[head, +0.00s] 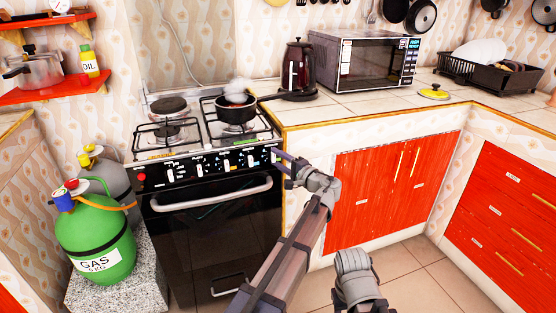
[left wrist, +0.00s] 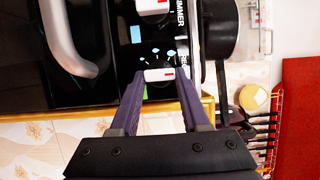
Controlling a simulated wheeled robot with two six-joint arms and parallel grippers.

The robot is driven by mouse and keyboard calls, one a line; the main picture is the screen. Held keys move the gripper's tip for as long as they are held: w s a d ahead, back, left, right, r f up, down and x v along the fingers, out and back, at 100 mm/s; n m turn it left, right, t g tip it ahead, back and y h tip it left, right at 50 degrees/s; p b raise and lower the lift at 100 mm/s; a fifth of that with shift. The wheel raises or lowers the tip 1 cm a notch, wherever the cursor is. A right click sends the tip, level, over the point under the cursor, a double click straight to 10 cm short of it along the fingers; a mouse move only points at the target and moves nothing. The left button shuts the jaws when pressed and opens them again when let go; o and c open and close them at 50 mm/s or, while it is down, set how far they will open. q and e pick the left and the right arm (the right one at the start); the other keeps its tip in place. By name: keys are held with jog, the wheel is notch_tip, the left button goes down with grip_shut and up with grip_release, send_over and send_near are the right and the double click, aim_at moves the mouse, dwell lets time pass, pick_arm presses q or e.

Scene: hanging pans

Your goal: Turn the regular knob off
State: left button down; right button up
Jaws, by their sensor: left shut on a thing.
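The black stove (head: 214,215) has a front panel with a row of white-marked knobs. My left gripper (head: 282,160) is at the right end of this panel and covers the rightmost part of it in the head view. My right gripper is not in view.
A steaming black pot (head: 236,106) stands on the front right burner. The oven handle (head: 212,194) runs below the knobs. A green gas cylinder (head: 95,238) stands left of the stove. Red cabinet doors (head: 380,190) are to the right. A kettle (head: 298,70) and microwave (head: 362,62) stand on the counter.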

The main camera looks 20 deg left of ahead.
pick_arm(q)
jog(key=shift+c, duration=1.9)
grip_release()
jog(key=v, duration=0.7)
jog(key=shift+s+d, duration=0.25)
jog(key=shift+d, duration=0.05)
jog(key=shift+f, duration=0.1)
